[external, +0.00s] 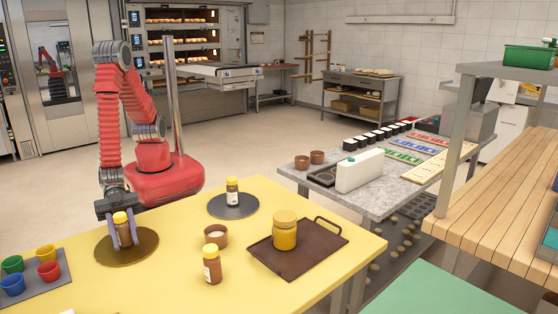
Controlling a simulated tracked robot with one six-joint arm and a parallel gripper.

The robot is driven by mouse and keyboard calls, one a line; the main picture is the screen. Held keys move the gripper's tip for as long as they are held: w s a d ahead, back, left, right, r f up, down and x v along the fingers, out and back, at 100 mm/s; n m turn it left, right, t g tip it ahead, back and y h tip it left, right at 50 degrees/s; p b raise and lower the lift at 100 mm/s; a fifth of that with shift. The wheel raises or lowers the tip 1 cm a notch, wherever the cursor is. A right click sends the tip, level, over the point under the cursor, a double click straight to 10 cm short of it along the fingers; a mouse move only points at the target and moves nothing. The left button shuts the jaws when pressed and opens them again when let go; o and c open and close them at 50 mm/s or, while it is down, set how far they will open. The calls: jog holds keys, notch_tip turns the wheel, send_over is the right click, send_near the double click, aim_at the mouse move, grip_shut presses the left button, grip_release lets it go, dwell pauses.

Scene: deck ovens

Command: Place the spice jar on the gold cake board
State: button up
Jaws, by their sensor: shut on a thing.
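My gripper (122,232) points down over the yellow table's left part, shut on a spice jar (122,226) with a yellow-brown lid. The jar is upright between the two bluish fingers, which hide part of its sides. It is over the round gold cake board (142,247). I cannot tell whether the jar's base touches the board. A similar jar (232,190) with a white label stands on a round dark board (233,208). Another similar jar (212,265) stands on the bare table near the front.
On the yellow table (330,229), a large yellow jar (285,230) stands on a brown tray (315,250). A small brown bowl (216,236) sits beside the tray. Several coloured cups (47,271) stand on a grey tray at the left. A grey worktop (385,196) lies behind right.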

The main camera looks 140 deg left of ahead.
aim_at(120, 217)
jog(key=o, duration=1.1)
jog(key=shift+s+r, duration=0.25)
jog(key=shift+s, duration=0.25)
jog(key=v, duration=0.6)
jog(key=shift+s+a, duration=0.15)
jog(key=shift+s, duration=0.05)
